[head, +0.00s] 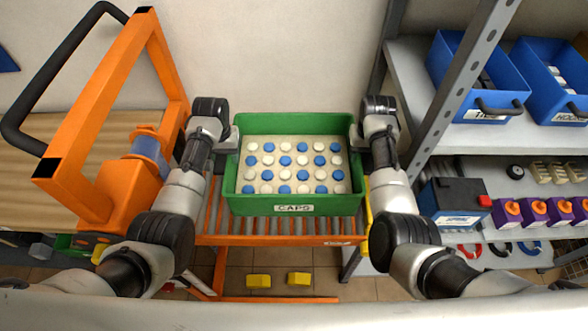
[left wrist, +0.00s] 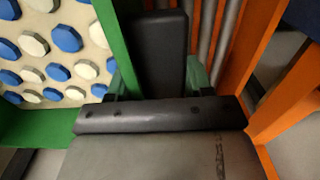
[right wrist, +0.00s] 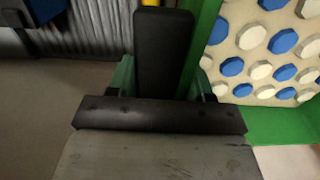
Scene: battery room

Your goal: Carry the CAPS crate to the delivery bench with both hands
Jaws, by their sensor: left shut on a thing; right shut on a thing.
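The green CAPS crate (head: 294,208) sits in the middle of the head view, over an orange-framed roller stand (head: 280,228). It holds rows of white and blue caps on a pale insert. My left gripper (head: 232,137) is shut on the crate's left side, and my right gripper (head: 356,135) is shut on its right side. The left wrist view shows the crate's green wall (left wrist: 117,50) beside the dark finger. The right wrist view shows the crate wall (right wrist: 200,45) likewise. Whether the crate touches the rollers cannot be told. No delivery bench is identifiable.
An orange frame with a black handle (head: 105,120) stands close at the left, over a wooden top (head: 60,120). A grey shelf rack (head: 450,135) on the right holds blue bins (head: 480,80), a black battery (head: 455,200) and purple items. A wall is behind the crate.

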